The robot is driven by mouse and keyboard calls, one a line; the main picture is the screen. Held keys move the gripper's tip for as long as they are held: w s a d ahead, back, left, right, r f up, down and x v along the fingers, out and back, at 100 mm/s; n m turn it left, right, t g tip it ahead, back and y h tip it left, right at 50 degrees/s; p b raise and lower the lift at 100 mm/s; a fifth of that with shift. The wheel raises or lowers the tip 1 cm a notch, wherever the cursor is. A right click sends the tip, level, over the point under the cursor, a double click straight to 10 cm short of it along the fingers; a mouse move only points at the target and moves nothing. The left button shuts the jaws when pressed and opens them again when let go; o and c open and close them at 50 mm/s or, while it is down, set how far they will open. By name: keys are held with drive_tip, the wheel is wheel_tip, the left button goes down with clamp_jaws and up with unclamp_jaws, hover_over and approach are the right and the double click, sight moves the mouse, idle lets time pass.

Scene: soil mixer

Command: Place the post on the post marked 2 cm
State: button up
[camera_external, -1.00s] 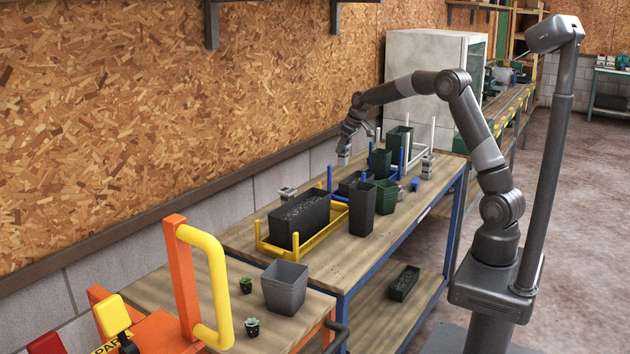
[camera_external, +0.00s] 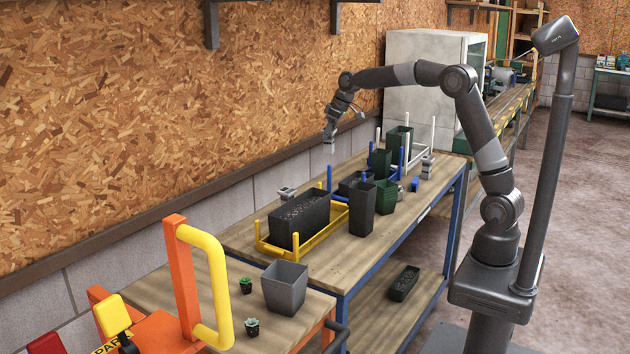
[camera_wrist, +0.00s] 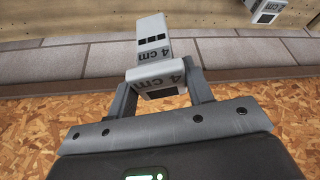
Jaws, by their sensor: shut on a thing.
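My gripper (camera_external: 331,131) is shut on a light grey post (camera_external: 329,146) and holds it up in the air near the wall, above the back of the workbench. In the wrist view my gripper (camera_wrist: 162,92) has a finger on each side of the post (camera_wrist: 153,45), whose two visible parts both read "4 cm". Another grey post (camera_external: 287,193) stands on the bench behind the yellow rack, below and left of my gripper. A grey post also shows at the upper right of the wrist view (camera_wrist: 268,10), apart from the held one; its marking is unreadable.
The yellow rack (camera_external: 279,253) holds a long dark planter (camera_external: 300,220). A tall black pot (camera_external: 362,210) and green pots (camera_external: 386,196) stand to the right, near blue and white racks. More grey posts (camera_external: 427,166) stand at the bench's right.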

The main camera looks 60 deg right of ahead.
drive_tip(key=a+r+n, duration=0.1)
drive_tip(key=a+r, duration=0.3)
drive_tip(key=a, duration=0.9)
drive_tip(key=shift+y, duration=0.3)
drive_tip(key=shift+w+a+f, duration=0.35)
drive_tip(key=shift+a+f, duration=1.45)
drive_tip(key=shift+a, duration=0.05)
drive_tip(key=shift+w+a+f, duration=0.4)
drive_tip(key=shift+a+f, duration=1.4)
drive_tip(key=shift+a, duration=0.05)
drive_tip(key=shift+w+a+f, duration=0.35)
drive_tip(key=shift+a+f, duration=1.45)
drive_tip(key=shift+a, duration=0.05)
drive_tip(key=shift+f, duration=0.15)
drive_tip(key=o, duration=1)
drive_tip(key=v, duration=1.2)
drive_tip(key=shift+r, duration=0.2)
